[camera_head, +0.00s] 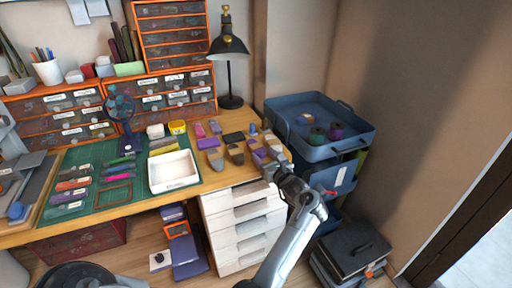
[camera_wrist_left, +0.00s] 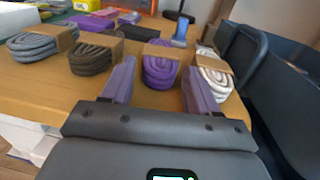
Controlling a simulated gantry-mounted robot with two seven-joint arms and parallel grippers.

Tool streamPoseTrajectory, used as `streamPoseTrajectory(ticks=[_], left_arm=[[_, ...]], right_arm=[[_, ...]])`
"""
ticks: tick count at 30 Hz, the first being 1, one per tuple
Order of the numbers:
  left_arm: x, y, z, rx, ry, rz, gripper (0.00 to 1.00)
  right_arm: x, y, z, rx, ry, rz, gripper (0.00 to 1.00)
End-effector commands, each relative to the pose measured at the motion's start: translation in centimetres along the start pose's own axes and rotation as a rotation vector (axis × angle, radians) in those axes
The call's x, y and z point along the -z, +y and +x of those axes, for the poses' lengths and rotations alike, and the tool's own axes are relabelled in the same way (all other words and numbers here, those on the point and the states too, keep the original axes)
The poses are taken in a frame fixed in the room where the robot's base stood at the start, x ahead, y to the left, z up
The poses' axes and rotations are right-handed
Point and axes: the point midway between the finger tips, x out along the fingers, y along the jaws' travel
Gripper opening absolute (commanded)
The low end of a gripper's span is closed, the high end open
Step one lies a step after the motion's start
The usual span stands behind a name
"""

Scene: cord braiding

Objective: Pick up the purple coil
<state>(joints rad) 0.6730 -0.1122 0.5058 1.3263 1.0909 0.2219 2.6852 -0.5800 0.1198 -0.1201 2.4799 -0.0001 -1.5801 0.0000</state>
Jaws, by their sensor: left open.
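The purple coil (camera_wrist_left: 160,66) is an upright-looking bundle with a tan paper band, near the front edge of the wooden table. It also shows in the head view (camera_head: 256,148), partly hidden. My left gripper (camera_head: 267,163) is open at the table's front right edge. In the left wrist view its two purplish fingers point towards the purple coil, one to each side of it, with the coil beyond the palm and not gripped. I cannot tell whether the fingers touch it. My right gripper is not in view.
A white coil (camera_wrist_left: 214,73) stands close on the right, beside the right finger. A brown coil (camera_wrist_left: 96,53) and a grey coil (camera_wrist_left: 43,44) stand to the left. A blue tray cart (camera_head: 318,149) is right of the table. A black lamp (camera_head: 229,48) stands behind.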

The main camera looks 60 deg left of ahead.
Motion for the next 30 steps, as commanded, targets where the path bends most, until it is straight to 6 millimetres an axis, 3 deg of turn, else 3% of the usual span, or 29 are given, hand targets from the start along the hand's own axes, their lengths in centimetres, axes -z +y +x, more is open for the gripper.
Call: streamPoseTrajectory(ticks=[9,18,26,30], left_arm=[[0.0,0.0,0.4,0.001,0.001,0.000,0.60],[-0.1,0.0,0.4,0.001,-0.001,-0.001,0.18],[-0.3,-0.1,0.3,0.001,-0.001,-0.002,0.18],[-1.4,-0.2,0.2,0.004,-0.001,-0.004,0.18]], right_arm=[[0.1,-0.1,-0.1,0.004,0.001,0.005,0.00],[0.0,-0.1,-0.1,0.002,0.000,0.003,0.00],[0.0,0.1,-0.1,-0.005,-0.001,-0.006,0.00],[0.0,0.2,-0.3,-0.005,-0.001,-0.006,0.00]])
